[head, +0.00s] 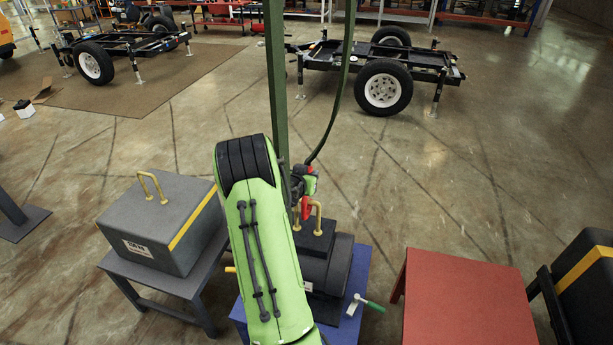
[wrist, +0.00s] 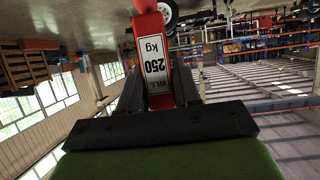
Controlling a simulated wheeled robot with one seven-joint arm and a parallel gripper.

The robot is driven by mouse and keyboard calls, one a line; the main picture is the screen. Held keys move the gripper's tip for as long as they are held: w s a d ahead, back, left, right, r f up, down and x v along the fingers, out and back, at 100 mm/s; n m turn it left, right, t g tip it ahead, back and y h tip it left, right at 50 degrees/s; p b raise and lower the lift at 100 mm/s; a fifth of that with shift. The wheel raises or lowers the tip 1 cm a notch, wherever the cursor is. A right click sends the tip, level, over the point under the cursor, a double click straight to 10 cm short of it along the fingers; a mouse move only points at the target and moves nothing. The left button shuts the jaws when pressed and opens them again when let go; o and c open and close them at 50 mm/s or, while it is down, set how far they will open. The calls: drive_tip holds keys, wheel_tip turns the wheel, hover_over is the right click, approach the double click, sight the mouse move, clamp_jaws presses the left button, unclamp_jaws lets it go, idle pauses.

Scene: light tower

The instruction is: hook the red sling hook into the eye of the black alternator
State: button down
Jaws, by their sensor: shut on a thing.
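The red sling hook (head: 306,207) hangs just beside the gold eye (head: 318,218) on top of the black alternator (head: 327,266). They overlap in the head view, and I cannot tell whether the hook passes through the eye. My gripper (wrist: 158,88) is shut on the hook's red body (wrist: 154,72), which bears a white "WLL 250 kg" label, in the wrist view. The hook's tip and the eye are not visible there. My green arm hides the alternator's left part in the head view.
The alternator stands on a blue table (head: 361,262). A grey block with a gold handle (head: 165,222) is on a dark stand at left. A red table (head: 466,300) is at right. A green-handled tool (head: 366,303) lies by the alternator. A green post (head: 277,80) rises behind.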

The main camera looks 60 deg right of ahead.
drive_tip(key=shift+f+b, duration=0.7)
drive_tip(key=shift+b, duration=0.45)
drive_tip(key=c, duration=0.8)
unclamp_jaws()
drive_tip(key=shift+o, duration=0.4)
drive_tip(key=shift+f, duration=0.2)
drive_tip(key=b+v, duration=0.1)
drive_tip(key=v, duration=1.5)
drive_tip(key=shift+d+r, duration=0.1)
drive_tip(key=shift+r, duration=0.05)
